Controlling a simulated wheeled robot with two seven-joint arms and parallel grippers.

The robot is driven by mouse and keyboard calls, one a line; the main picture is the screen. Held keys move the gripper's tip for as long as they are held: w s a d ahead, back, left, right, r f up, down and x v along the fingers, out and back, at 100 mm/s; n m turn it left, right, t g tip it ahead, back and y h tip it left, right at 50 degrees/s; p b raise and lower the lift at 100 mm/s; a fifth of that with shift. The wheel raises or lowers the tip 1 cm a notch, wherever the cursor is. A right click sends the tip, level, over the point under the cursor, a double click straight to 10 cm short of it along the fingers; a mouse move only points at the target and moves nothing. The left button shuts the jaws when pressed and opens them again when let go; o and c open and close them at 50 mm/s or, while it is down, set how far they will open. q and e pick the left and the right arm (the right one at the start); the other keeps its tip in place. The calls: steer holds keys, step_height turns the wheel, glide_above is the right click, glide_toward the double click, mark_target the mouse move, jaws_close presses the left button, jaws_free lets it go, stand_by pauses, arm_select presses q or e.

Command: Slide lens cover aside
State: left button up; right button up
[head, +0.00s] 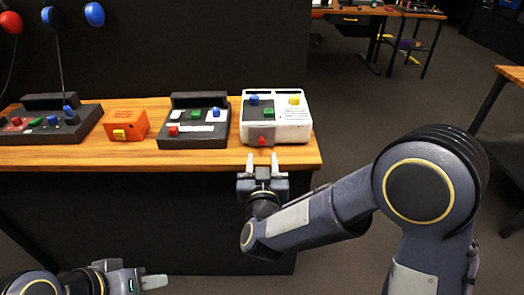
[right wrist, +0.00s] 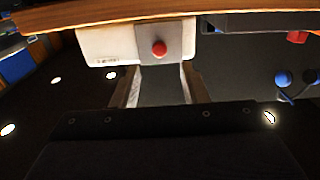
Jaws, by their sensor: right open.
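The white device (head: 300,125) sits at the right end of the wooden table, with blue, green and yellow buttons on top. Its front carries a dark grey plate with a red knob (head: 262,141); the plate (right wrist: 171,33) and the round knob (right wrist: 159,48) also show in the right wrist view. I cannot tell for sure which part is the lens cover. My right gripper (head: 264,168) is open and empty, just in front of the table edge, facing the knob without touching it. My left gripper (head: 152,281) is low at the bottom left, away from the table; its jaw gap is unclear.
On the table (head: 75,155), left of the white device, stand a black button panel (head: 195,141), an orange box (head: 127,122) with a yellow button, and another dark panel (head: 55,131). Red and blue balls (head: 94,14) show at the upper left.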

mark_target(262, 143)
steer(key=w, duration=0.6)
jaws_close()
steer(key=shift+d, duration=0.1)
